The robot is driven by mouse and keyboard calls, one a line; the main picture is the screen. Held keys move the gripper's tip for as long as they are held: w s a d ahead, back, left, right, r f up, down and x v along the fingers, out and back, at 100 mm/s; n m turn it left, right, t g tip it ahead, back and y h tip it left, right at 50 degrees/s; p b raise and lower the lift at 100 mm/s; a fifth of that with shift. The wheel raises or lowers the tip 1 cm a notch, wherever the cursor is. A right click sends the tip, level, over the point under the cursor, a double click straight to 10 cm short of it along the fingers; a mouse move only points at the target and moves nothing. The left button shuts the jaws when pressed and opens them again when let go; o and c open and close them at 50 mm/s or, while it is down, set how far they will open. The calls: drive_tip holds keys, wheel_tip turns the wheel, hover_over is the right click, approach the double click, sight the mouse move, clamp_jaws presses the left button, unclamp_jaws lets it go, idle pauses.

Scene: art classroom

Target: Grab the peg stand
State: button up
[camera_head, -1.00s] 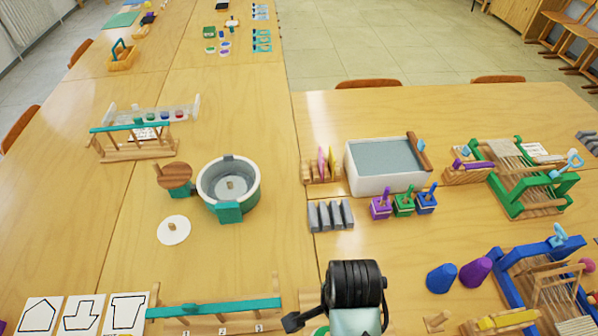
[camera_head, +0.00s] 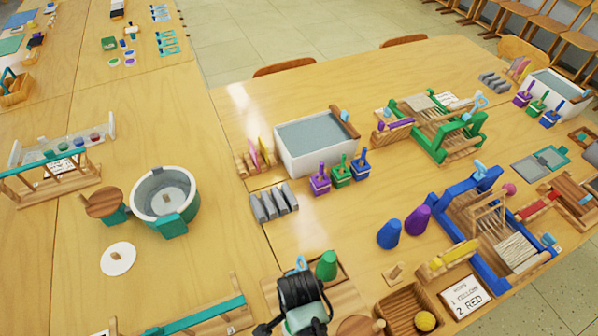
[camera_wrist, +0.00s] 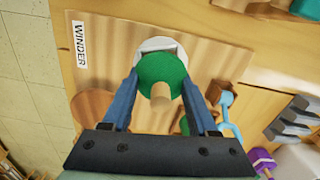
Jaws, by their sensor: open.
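A green cone with a pale wooden peg (camera_wrist: 165,75) stands on a white round base (camera_wrist: 158,44) on a wooden board labelled WINDER (camera_wrist: 110,60) in the wrist view. My gripper (camera_wrist: 162,82) is open, its two dark blue fingers on either side of the cone; I cannot tell if they touch it. In the head view the green cone (camera_head: 327,266) is beside my black wrist, which hides the fingers. No label names the peg stand, so I cannot tell whether this is it. A small wooden block with a peg (camera_head: 394,273) lies further right.
A light blue crank (camera_wrist: 228,112) is close to the right finger. Grey bars (camera_head: 273,203), a white tub (camera_head: 318,146), a blue cone (camera_head: 389,234) and purple cone (camera_head: 418,220) stand around.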

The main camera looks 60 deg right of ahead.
drive_tip(key=shift+f, duration=0.85)
drive_tip(key=shift+c, duration=0.2)
clamp_jaws()
